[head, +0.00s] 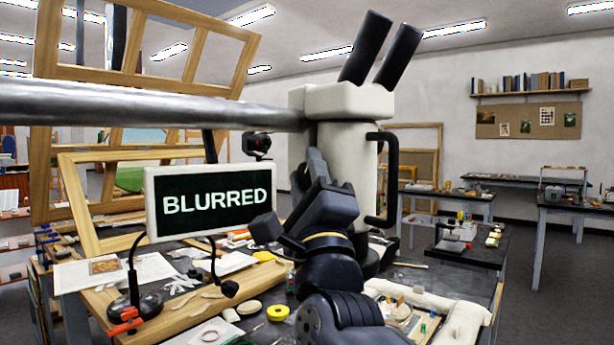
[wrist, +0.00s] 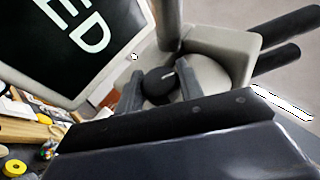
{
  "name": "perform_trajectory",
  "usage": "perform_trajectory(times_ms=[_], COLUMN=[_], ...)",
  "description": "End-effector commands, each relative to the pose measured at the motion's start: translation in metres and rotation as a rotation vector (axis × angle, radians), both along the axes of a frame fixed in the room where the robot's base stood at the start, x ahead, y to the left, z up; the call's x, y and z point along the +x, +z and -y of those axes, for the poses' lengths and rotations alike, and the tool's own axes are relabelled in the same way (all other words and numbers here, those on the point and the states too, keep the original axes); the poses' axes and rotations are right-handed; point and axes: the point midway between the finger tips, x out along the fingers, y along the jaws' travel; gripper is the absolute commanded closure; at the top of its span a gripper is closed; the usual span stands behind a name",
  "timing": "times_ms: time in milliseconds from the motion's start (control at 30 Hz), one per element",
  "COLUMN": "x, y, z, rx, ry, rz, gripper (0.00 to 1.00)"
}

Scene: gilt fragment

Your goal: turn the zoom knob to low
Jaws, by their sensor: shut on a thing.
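The microscope has a cream body (head: 350,105) with two black eyepieces and stands over the worktable. My gripper reaches up against the front of its body in the head view. In the wrist view my gripper (wrist: 160,88) has one finger on each side of a round black zoom knob (wrist: 158,83) and is shut on it. A short white mark on the knob points up and a little right. The knob is hidden behind my gripper in the head view, and I see no low or high labels. A screen (head: 208,200) left of the microscope reads "BLURRED".
A grey horizontal boom (head: 150,105) runs left from the microscope. Wooden frames (head: 85,190) stand at the left. A black-based gooseneck lamp (head: 135,300), a yellow roll (head: 278,312), papers and tools crowd the worktable. A black handle (head: 385,180) is right of the microscope body.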

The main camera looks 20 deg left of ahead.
Motion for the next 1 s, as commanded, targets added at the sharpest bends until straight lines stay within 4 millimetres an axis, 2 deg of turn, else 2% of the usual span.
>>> perform_trajectory(times_ms=[100,467,1000], x=[0.0001,-0.0003,0.0001], y=[-0.0005,0.0031,0.0075], z=[-0.0002,0.0004,0.0], rx=[-0.001,-0.056,-0.31], ry=[0.0,0.001,0.001], rz=[-0.001,-0.037,-0.197], gripper=[0.87,0.87,0.87])
